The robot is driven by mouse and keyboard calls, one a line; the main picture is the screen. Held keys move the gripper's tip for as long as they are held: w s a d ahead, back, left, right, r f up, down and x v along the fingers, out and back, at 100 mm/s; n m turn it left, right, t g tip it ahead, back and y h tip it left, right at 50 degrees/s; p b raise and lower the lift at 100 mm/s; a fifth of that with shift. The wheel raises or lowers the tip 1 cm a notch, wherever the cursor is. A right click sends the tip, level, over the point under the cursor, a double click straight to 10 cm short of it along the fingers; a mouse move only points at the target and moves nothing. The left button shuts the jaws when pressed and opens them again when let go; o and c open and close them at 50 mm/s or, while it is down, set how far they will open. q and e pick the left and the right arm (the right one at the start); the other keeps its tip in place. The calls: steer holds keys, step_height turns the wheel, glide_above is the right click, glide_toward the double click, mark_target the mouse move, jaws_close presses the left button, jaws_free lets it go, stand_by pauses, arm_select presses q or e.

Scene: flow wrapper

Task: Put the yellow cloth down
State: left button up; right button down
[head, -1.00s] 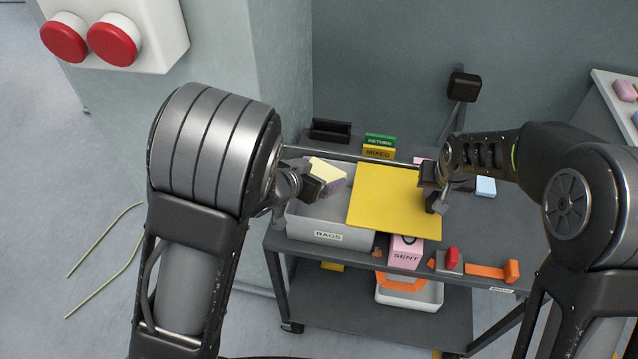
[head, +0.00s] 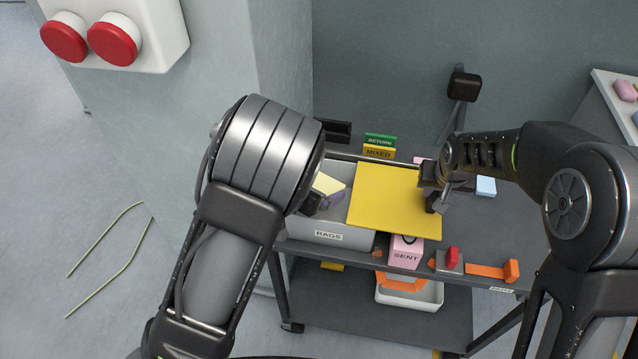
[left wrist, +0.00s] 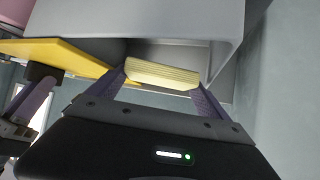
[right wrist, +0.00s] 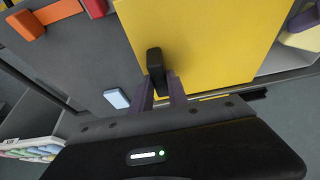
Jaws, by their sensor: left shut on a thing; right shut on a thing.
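The pale yellow folded cloth (head: 328,184) is held at the open left part of the grey RAGS bin (head: 343,239). In the left wrist view the cloth (left wrist: 162,73) lies between both fingers of my left gripper (left wrist: 160,88), with bin walls around it. Its height above the bin floor is unclear. My arm hides part of the left gripper in the head view. My right gripper (head: 432,190) is shut on the black handle (right wrist: 154,60) of a flat yellow lid (head: 392,202), which covers the right part of the bin.
The bin stands on a grey cart (head: 465,225). Green RETURN and yellow MIXED signs (head: 379,147) stand behind it. A pink SENT box (head: 405,251), a red piece (head: 451,256) and an orange piece (head: 490,271) are at the front edge. A light blue block (head: 486,186) lies right.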

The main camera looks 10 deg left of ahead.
arm_select(q)
steer(key=shift+f, duration=0.15)
arm_select(e)
steer(key=shift+d, duration=0.1)
arm_select(q)
steer(key=o, duration=1.1)
steer(key=shift+c, duration=0.2)
steer(key=shift+r, duration=0.7)
steer(key=v, duration=0.7)
steer(key=shift+s, duration=0.15)
